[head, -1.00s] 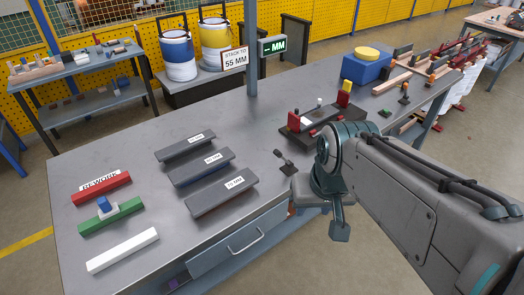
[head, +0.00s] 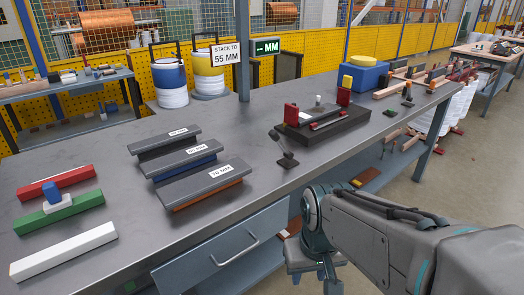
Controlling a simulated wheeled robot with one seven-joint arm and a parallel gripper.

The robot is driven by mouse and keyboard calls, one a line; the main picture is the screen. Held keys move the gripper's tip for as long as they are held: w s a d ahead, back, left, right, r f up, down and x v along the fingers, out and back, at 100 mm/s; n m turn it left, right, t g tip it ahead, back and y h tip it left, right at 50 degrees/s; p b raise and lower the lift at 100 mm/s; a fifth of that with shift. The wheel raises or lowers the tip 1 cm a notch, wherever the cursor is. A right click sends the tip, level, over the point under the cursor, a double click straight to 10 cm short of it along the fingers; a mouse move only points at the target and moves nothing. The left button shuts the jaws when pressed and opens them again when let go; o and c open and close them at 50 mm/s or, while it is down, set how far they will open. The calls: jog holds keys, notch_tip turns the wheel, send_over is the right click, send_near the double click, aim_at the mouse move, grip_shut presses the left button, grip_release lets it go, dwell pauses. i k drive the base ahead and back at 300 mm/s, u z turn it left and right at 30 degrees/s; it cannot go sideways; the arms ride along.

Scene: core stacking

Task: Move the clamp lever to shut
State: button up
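A black fixture (head: 345,133) stands on the workbench right of centre, with a red block at each end and a grey bar between them. A small dark lever-like part (head: 285,155) sits at its front left on the bench; I take it for the clamp lever, but cannot tell whether it is open or shut. My gripper (head: 326,285) is low in the picture, in front of the bench edge, apart from the lever and the fixture. Its fingers are too unclear to tell their opening.
Three grey-topped stacks (head: 190,158) with labels stand left of the fixture. Red, green (head: 58,213) and white (head: 63,250) bars lie at the left. A sign (head: 227,53) reads "STACK TO 55 MM"; the display (head: 267,46) shows a dash and "MM".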

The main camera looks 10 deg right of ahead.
aim_at(273, 133)
jog(key=z, duration=0.4)
jog(key=k, duration=0.3)
jog(key=u, duration=1.15)
jog(key=i, duration=0.65)
jog(key=u, duration=0.1)
